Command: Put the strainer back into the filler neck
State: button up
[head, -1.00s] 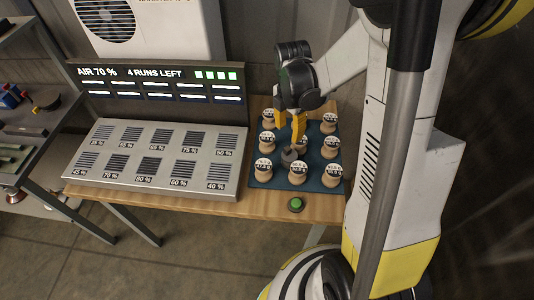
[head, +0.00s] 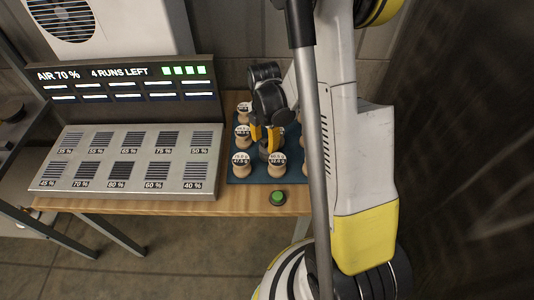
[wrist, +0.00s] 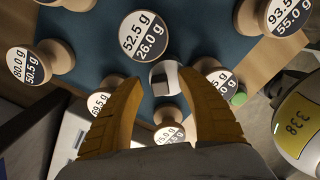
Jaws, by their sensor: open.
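I cannot make out a strainer or a filler neck in either view. My gripper (head: 265,146) is over the blue mat (head: 256,180), among several wooden spools with gram labels. In the wrist view my open gripper (wrist: 160,88) has its two yellow fingers spread. A small grey-white metallic piece (wrist: 165,77) shows between the fingertips; whether they touch it I cannot tell. The spool marked 52.5 g (wrist: 145,36) stands just beyond them. Front spools (head: 242,167) stand on the mat in the head view. Spools at the right are hidden behind my arm.
A sloped metal plate (head: 128,195) with striped percentage patches lies left of the mat. Behind it a display (head: 130,84) reads air 70 %, 4 runs left. A green button (head: 278,198) sits at the table's front edge (head: 190,207). Floor in front looks clear.

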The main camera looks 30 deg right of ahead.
grip_shut()
dwell(0.3)
